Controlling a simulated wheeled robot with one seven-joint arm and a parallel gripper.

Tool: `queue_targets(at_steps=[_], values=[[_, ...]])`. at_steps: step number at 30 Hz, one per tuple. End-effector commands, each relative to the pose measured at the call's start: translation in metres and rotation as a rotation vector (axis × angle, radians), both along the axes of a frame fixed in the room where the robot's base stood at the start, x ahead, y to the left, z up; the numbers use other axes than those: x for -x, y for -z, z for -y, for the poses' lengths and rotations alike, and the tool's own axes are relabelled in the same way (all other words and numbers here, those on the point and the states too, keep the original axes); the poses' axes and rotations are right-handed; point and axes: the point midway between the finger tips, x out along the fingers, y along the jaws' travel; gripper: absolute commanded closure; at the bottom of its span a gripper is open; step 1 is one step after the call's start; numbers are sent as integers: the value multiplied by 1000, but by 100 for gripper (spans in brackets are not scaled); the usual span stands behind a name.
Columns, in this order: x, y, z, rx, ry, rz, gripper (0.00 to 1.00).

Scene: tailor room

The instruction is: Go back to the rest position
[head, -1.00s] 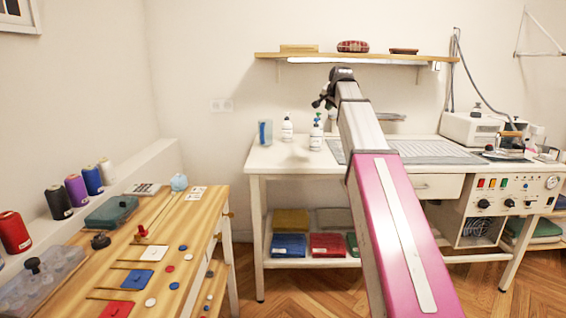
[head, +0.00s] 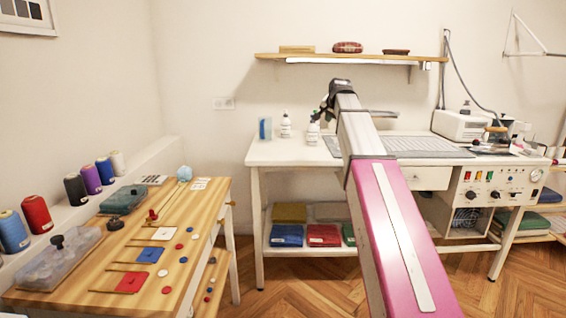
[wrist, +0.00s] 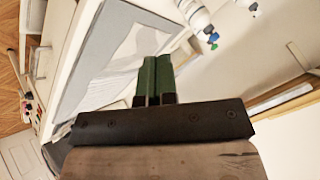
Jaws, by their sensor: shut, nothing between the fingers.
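My arm reaches up and forward in the head view, with pink and grey links. My gripper shows in the wrist view, its two green fingers (wrist: 157,62) side by side and closed with nothing between them. In the head view its end is small and dark, over the back white table, near the white bottles, and its fingers cannot be made out. In the wrist view the fingers point toward the grey mat (wrist: 115,55) on the table, apart from the bottles.
The white table (head: 285,155) holds two bottles (head: 286,125), a grey mat (head: 415,147) and a steam unit (head: 460,125). A wall shelf (head: 330,58) hangs above. A wooden table (head: 130,255) with thread spools and colored pieces stands left. Open floor (head: 280,300) shows between the tables.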

Motion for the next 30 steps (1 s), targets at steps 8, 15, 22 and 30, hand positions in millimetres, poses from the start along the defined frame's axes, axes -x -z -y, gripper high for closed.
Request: queue_targets(at_steps=[8,15,22,30], values=[[19,66,-1,41,-41,-66,100],[56,163,-2,107,-115,-170,100],[108,264,-4,170,-209,-287,100],[183,366,-5,235,-332,-425,100]])
